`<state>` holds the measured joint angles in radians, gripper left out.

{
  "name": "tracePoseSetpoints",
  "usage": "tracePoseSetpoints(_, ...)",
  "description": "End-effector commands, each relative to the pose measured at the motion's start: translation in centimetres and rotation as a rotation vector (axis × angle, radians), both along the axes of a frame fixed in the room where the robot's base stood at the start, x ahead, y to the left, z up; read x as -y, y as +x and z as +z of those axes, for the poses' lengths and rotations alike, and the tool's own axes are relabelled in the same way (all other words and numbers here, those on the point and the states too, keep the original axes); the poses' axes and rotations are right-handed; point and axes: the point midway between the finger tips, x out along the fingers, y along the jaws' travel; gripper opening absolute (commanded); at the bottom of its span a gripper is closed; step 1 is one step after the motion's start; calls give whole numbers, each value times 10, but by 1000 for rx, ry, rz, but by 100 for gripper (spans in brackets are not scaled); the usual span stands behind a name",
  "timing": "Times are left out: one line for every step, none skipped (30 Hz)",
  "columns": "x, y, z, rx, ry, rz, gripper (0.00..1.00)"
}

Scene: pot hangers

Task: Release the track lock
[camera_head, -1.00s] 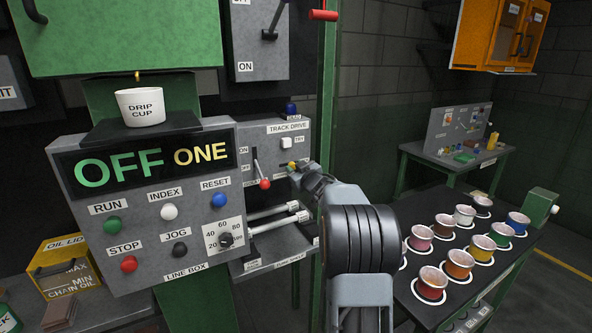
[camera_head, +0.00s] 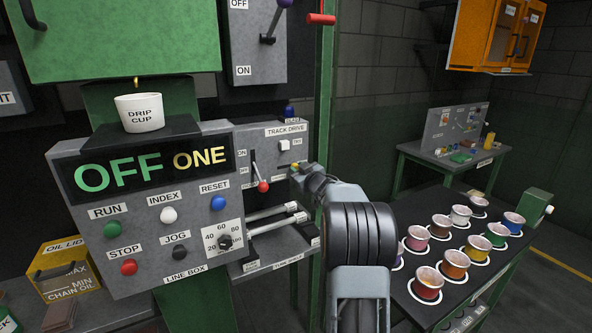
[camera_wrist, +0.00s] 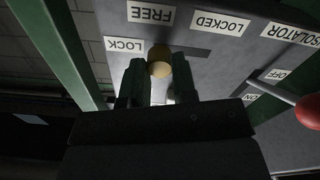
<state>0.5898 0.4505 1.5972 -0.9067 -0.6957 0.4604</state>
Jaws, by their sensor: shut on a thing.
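The track lock's yellow knob (camera_wrist: 160,62) sits at the FREE label (camera_wrist: 151,14) end of a dark slot in the wrist view. The slot runs on to the right under the LOCKED label (camera_wrist: 220,24). My gripper (camera_wrist: 158,85) is shut on the knob, with one dark finger on each side. In the head view, my gripper (camera_head: 302,172) is at the right side of the track drive panel (camera_head: 276,155). The knob (camera_head: 294,166) shows there as a small yellow spot, and my wrist hides the labels around it.
The red-knobbed isolator lever (camera_head: 262,186) stands close left of my gripper, and its red knob (camera_wrist: 308,110) shows in the wrist view. Light rods (camera_head: 275,222) jut out below. A green post (camera_head: 322,90) rises just right. A dark table with several coloured pots (camera_head: 428,284) stands at right.

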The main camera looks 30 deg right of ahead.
Motion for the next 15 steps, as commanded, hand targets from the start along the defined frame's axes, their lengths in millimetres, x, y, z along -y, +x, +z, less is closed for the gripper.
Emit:
tracePoseSetpoints(3, -1, 2, 3, 0, -6, 0)
tracePoseSetpoints(3, -1, 2, 3, 0, -7, 28)
tracePoseSetpoints(3, -1, 2, 3, 0, -7, 32)
tracePoseSetpoints(3, -1, 2, 3, 1, -7, 35)
tracePoseSetpoints(3, -1, 2, 3, 1, -7, 38)
tracePoseSetpoints(3, -1, 1, 2, 1, -7, 42)
tracePoseSetpoints(2, -1, 1, 3, 1, -5, 45)
tracePoseSetpoints(2, 0, 1, 3, 1, -4, 48)
tracePoseSetpoints(1, 0, 1, 3, 1, -4, 51)
tracePoseSetpoints(1, 0, 1, 2, 1, -3, 52)
tracePoseSetpoints(1, 0, 1, 2, 1, -3, 52)
tracePoseSetpoints(1, 0, 1, 2, 1, -3, 52)
tracePoseSetpoints(0, 0, 1, 2, 1, -3, 52)
tracePoseSetpoints(0, 0, 1, 2, 1, -2, 52)
tracePoseSetpoints(0, 0, 1, 2, 1, -2, 52)
